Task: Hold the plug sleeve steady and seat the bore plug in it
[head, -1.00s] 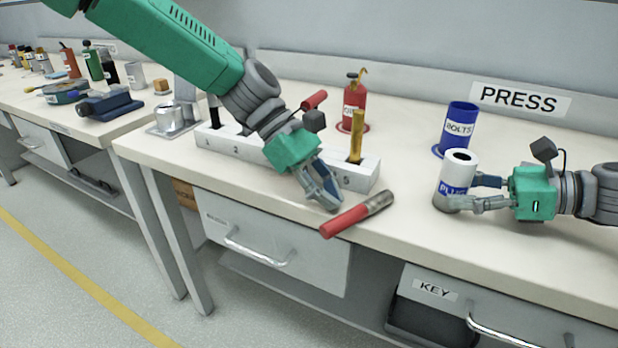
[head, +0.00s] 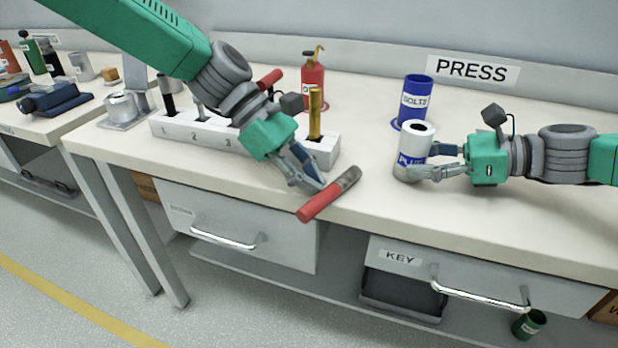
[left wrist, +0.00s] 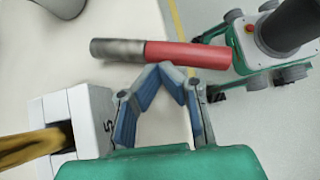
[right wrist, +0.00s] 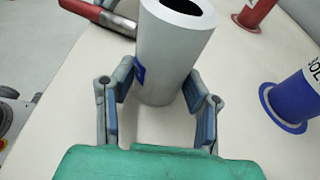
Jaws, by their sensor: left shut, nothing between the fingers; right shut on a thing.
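The plug sleeve (head: 414,142) is a white upright cylinder with a dark open bore on top and a blue label partly reading "PLU". My right gripper (head: 410,165) is shut on its sides, low down; the right wrist view shows a finger on each side of the sleeve (right wrist: 172,55). A red-handled rod with a grey metal end, seemingly the bore plug (head: 328,195), lies flat near the bench's front edge. My left gripper (head: 316,187) is shut and empty beside it; in the left wrist view its fingertips meet just short of the plug (left wrist: 185,54).
A white numbered block (head: 185,130) with upright tools stands behind my left gripper. A red bottle (head: 313,82) and a blue BOLTS cup (head: 415,98) stand farther back. Bench (head: 500,215) is clear in front of my right arm. Drawers hang below the front edge.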

